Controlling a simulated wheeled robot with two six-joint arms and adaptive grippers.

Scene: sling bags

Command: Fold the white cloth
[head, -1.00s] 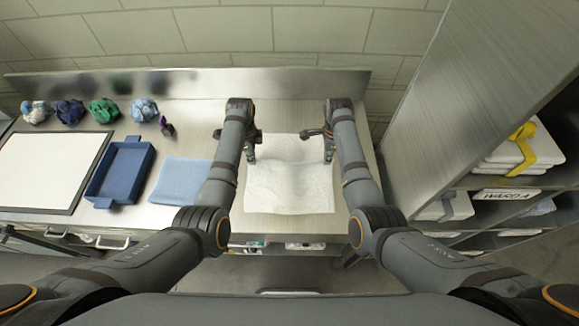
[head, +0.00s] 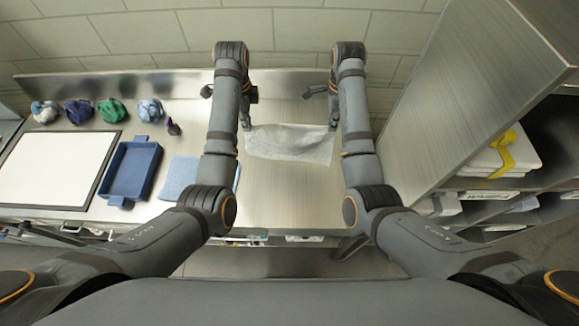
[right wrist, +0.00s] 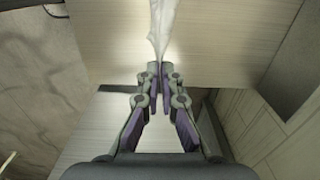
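The white cloth (head: 290,146) hangs between my two grippers in the head view, its lower part at or near the table; I cannot tell how much of it touches. My left gripper (head: 246,124) is at the cloth's upper left corner and seems shut on it, its fingertips small in view. My right gripper (head: 332,122) is at the upper right corner. In the right wrist view the right gripper's fingers (right wrist: 159,75) are closed together on a gathered strip of the cloth (right wrist: 161,25).
A blue folded cloth (head: 183,176), a blue tray (head: 131,170) and a white board (head: 58,166) lie on the left of the table. Several crumpled cloths (head: 111,110) sit at the back left. A shelf unit (head: 480,95) stands at the right.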

